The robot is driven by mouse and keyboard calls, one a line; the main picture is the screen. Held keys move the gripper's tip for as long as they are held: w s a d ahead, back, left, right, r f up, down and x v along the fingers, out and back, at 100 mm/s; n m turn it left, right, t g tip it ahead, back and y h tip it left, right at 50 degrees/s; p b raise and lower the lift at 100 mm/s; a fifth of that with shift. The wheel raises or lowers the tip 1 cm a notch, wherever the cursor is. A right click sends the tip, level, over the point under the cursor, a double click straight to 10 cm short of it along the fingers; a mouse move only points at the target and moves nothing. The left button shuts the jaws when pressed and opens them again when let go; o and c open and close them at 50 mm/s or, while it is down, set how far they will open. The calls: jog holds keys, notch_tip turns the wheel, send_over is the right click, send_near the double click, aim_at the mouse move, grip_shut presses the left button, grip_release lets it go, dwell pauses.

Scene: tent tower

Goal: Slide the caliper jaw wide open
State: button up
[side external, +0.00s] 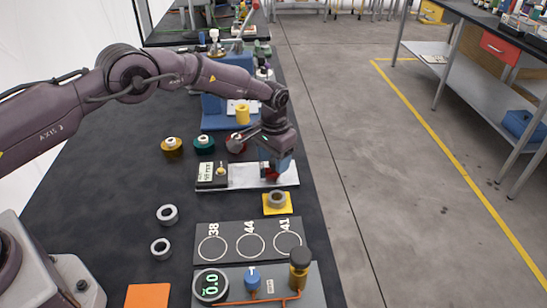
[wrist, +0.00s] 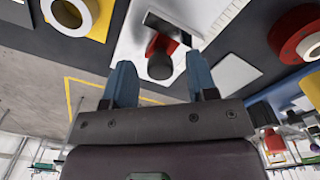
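The caliper is a pale flat plate (side external: 243,178) with a dark labelled block (side external: 206,174) and a small brass-coloured part at its left end. A red slider, which looks like the jaw, sits under my gripper toward the plate's right half. In the wrist view the red slider (wrist: 163,42) carries a dark round knob (wrist: 160,67). My gripper (wrist: 160,72) has its two blue fingers apart, one on each side of the knob, with gaps visible. It is low over the plate in the side view (side external: 278,168), hiding most of the slider.
A grey ring (side external: 277,199) lies on a yellow pad just in front of the plate. A dark board (side external: 249,245) with circles marked 38, 44 and 41 is nearer. Two loose rings (side external: 167,214) lie at left. Several coloured spools (side external: 204,144) stand behind.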

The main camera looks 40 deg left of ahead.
aim_at(268, 174)
notch_tip(268, 174, up, 13)
dwell(0.7)
jog(key=shift+w, duration=0.1)
jog(key=s+a+r+t, duration=0.2)
jog(key=s+r, duration=0.4)
jog(key=s, duration=0.6)
jog(key=s+a+r+t, duration=0.1)
jog(key=s+a+r, duration=0.2)
jog(key=s, duration=0.9)
jog(key=s+a+r+n+t, duration=0.1)
jog(key=s+a+r+t, duration=0.1)
jog(key=s+r, duration=0.7)
jog(key=s+a, duration=0.1)
jog(key=s, duration=0.2)
jog(key=shift+s+r+t, duration=0.25)
jog(key=shift+r+t, duration=0.05)
